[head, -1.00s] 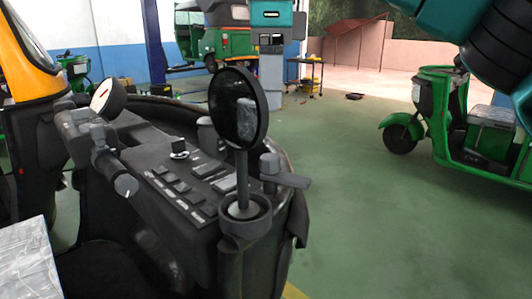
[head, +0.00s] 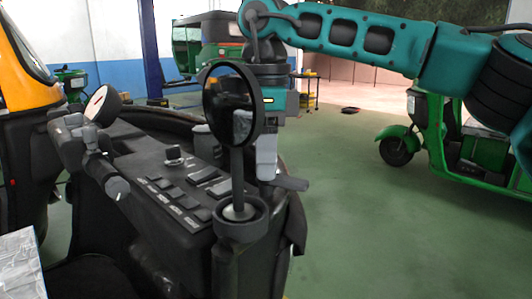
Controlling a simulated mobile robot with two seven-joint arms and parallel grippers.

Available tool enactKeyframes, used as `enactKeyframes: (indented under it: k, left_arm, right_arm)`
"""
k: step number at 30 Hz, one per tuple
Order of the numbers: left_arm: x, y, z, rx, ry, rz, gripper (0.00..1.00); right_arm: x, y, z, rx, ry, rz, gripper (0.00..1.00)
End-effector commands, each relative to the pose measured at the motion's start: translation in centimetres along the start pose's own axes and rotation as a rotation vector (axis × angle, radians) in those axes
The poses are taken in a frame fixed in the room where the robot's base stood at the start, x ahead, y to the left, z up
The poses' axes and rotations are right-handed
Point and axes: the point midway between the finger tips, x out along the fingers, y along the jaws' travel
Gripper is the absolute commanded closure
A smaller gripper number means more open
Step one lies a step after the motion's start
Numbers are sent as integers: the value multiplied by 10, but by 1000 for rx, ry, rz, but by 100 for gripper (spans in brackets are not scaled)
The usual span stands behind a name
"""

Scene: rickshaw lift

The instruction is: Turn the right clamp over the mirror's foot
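The round black mirror (head: 229,105) stands upright on its stem, with its foot (head: 238,211) seated in a dark cup (head: 240,228) at the dashboard's right end. The right clamp (head: 292,184) is beside the cup, behind and to its right; its grey lever points right, away from the foot. My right gripper (head: 266,172) points down over the clamp's post and hides it. The mirror partly covers the gripper. I cannot tell whether its fingers are closed or touch the post. My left gripper is out of view.
The dashboard (head: 185,190) has buttons and a knob (head: 173,153). A green rickshaw (head: 450,135) stands at the right. The floor (head: 390,230) right of the dashboard is clear.

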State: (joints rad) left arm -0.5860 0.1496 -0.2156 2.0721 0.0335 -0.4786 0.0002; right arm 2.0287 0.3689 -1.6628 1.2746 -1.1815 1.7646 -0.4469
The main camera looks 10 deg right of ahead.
Motion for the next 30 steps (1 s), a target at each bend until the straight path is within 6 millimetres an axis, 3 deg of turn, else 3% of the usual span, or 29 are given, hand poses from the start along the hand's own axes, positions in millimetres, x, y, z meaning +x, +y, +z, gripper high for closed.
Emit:
enactKeyframes:
  k: [2,15,30]
  left_arm:
    - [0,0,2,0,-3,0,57]
    - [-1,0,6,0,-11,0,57]
    - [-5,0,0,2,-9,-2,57]
  right_arm:
    - [0,0,0,0,0,0,53]
    - [0,0,0,0,0,0,96]
    - [-2,0,0,132,0,2,97]
